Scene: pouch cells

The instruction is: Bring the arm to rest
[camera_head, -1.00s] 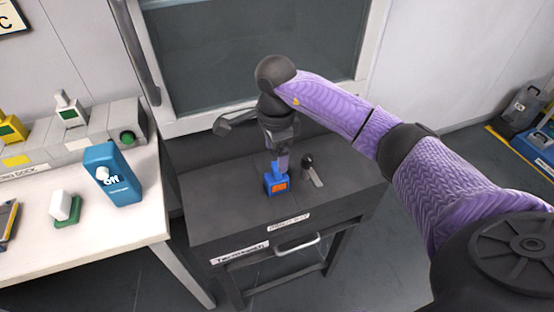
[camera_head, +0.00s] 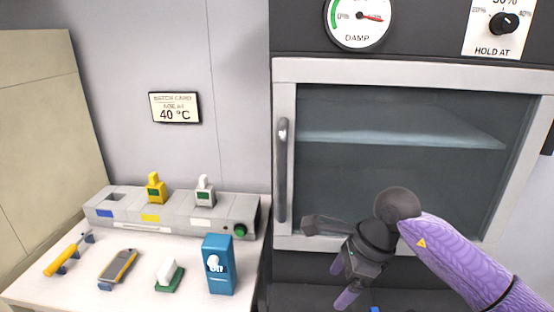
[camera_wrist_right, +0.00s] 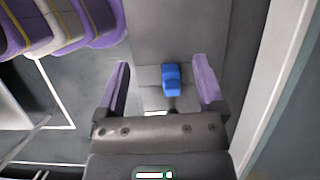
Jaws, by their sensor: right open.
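My right arm is purple with black joints. My right gripper (camera_head: 342,282) is open and empty, low in the head view in front of the cabinet. In the wrist view its two purple fingers (camera_wrist_right: 161,88) are spread apart. A small blue block (camera_wrist_right: 171,78) stands on the dark bench beyond the fingertips, apart from them. In the head view only a sliver of blue shows at the bottom edge. My left gripper is not in view.
A cabinet with a glass door (camera_head: 400,140) and long handle (camera_head: 282,170) stands behind my arm. The white table (camera_head: 130,275) at left holds a grey dock (camera_head: 175,215), a blue switch box (camera_head: 218,265), a yellow tool (camera_head: 62,260) and smaller items.

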